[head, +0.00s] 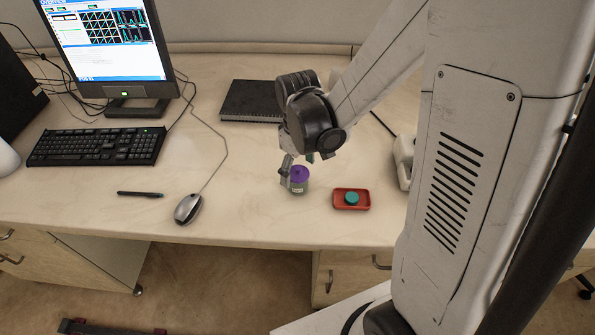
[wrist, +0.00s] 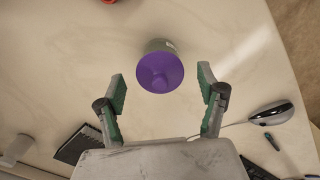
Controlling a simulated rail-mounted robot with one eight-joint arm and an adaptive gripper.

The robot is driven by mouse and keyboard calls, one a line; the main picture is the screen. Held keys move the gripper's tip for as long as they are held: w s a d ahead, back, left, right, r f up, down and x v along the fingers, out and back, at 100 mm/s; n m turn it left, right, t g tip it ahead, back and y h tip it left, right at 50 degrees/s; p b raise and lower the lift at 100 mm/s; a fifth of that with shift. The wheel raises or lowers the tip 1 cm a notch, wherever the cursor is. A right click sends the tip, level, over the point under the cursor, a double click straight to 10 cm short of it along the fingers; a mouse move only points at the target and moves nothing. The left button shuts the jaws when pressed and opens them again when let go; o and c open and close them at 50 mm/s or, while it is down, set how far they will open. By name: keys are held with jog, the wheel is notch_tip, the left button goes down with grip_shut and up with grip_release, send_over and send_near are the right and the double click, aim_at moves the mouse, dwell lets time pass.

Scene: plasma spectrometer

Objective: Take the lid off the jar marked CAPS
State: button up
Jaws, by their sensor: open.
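The jar (head: 299,186) stands upright on the desk with a purple lid (head: 299,172) on top. Its marking is too small to read. My gripper (wrist: 162,85) is open, with one finger on each side of the lid and visible gaps between fingers and lid. In the head view my gripper (head: 293,168) is over and beside the jar, partly hidden by my wrist.
A red tray (head: 338,206) with a teal round piece (head: 351,198) lies right of the jar. A mouse (head: 188,208), pen (head: 140,194), keyboard (head: 97,146) and monitor (head: 105,40) are to the left. A dark notebook (head: 250,101) lies behind. The desk between mouse and jar is clear.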

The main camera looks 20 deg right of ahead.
jog(key=c, duration=0.9)
jog(key=shift+r, duration=0.2)
